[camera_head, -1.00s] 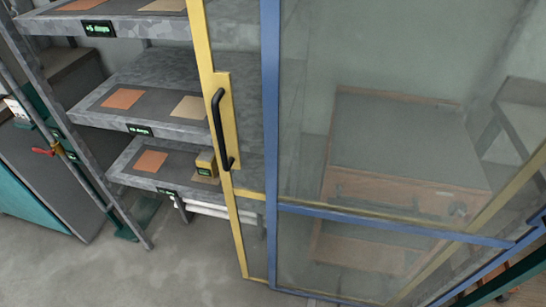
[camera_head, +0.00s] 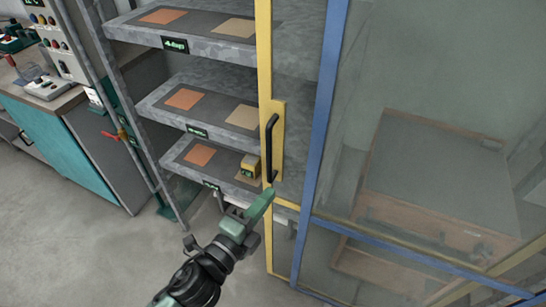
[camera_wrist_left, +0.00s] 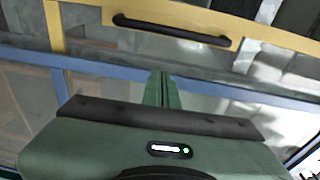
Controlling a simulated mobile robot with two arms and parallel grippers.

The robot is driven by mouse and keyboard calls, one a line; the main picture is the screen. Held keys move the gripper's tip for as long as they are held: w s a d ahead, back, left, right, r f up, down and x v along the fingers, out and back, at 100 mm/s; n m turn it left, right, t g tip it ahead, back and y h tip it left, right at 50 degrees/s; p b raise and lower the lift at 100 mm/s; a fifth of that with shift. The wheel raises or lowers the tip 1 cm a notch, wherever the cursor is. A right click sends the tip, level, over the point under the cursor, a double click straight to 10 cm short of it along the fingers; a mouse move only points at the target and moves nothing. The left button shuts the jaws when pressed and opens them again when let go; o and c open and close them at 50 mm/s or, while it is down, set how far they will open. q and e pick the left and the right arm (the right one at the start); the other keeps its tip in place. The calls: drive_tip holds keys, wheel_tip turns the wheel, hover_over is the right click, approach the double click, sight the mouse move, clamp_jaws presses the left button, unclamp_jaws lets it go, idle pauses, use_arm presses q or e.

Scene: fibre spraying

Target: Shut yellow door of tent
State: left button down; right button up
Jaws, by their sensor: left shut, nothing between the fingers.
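The yellow door (camera_head: 265,60) of the tent is a tall yellow frame with clear panes, and a black handle (camera_head: 270,150) is on its yellow plate. The door's yellow edge stands to the left of the blue frame post (camera_head: 322,110), in front of part of the shelves. My left gripper (camera_head: 266,197) is shut and empty, its green fingers just below the handle in the head view. In the left wrist view the shut fingers (camera_wrist_left: 160,90) point toward the blue bar, with the handle (camera_wrist_left: 170,32) beyond them. I cannot tell whether they touch the door. My right gripper is not in view.
Grey shelves (camera_head: 165,110) with orange and tan squares and a small yellow box (camera_head: 248,167) stand left of the door. A wooden table (camera_head: 420,190) shows through the clear panes. A teal cabinet (camera_head: 60,150) is at the left. The grey floor (camera_head: 90,240) at lower left is clear.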

use_arm(q)
drive_tip(key=r, duration=0.2)
drive_tip(key=p, duration=0.3)
approach(290, 151)
drive_tip(key=w+d, duration=0.1)
drive_tip(key=d, duration=0.1)
drive_tip(key=w+d, duration=0.2)
drive_tip(key=shift+w+d+r, duration=0.2)
drive_tip(key=shift+d, duration=0.15)
drive_tip(key=a, duration=0.2)
drive_tip(key=shift+a+f+p, duration=0.15)
drive_tip(key=shift+a+p, duration=0.2)
drive_tip(key=shift+p, duration=0.05)
drive_tip(key=shift+w+a, duration=0.1)
drive_tip(key=shift+a, duration=0.55)
